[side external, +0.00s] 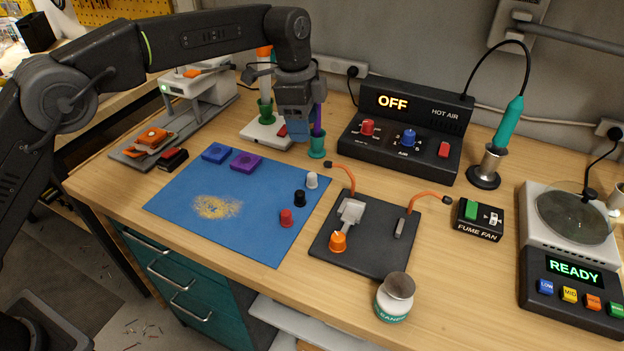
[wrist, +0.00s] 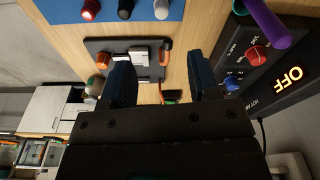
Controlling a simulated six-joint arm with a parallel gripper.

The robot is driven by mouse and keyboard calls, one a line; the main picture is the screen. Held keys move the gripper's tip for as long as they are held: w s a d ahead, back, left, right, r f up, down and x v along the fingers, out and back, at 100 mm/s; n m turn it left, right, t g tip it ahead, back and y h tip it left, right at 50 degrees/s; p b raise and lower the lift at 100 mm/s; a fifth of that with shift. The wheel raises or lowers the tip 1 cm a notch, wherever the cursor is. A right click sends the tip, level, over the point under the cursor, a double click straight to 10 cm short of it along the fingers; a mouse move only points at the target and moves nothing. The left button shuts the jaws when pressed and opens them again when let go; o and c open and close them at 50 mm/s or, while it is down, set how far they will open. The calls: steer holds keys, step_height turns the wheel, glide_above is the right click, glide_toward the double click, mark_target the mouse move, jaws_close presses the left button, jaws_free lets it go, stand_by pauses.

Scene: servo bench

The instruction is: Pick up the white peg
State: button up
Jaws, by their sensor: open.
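The white peg (side external: 311,180) stands upright near the right edge of the blue mat (side external: 185,211). A black peg (side external: 300,198) and a red peg (side external: 286,218) stand in a row in front of it. In the wrist view the white peg (wrist: 161,9) is at the top edge, right of the black peg (wrist: 125,9) and red peg (wrist: 91,9). My gripper (side external: 297,133) is behind and above the white peg, apart from it. In the wrist view its fingers (wrist: 158,62) are spread with nothing held between them.
A teal cup (side external: 316,148) with a purple stick stands close beside my gripper. The hot air unit (side external: 405,125) is to its right. A black plate (side external: 365,240) with clips lies right of the mat. Blue and purple blocks (side external: 246,161) sit at the mat's back.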

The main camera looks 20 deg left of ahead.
mark_target(312, 174)
steer(key=f, duration=0.4)
steer(key=d+f, duration=0.1)
steer(key=f, duration=0.8)
steer(key=shift+w+d+f, duration=0.25)
steer(key=shift+w+f, duration=0.05)
steer(key=shift+f, duration=0.05)
steer(key=shift+c, duration=0.4)
steer(key=c, duration=0.8)
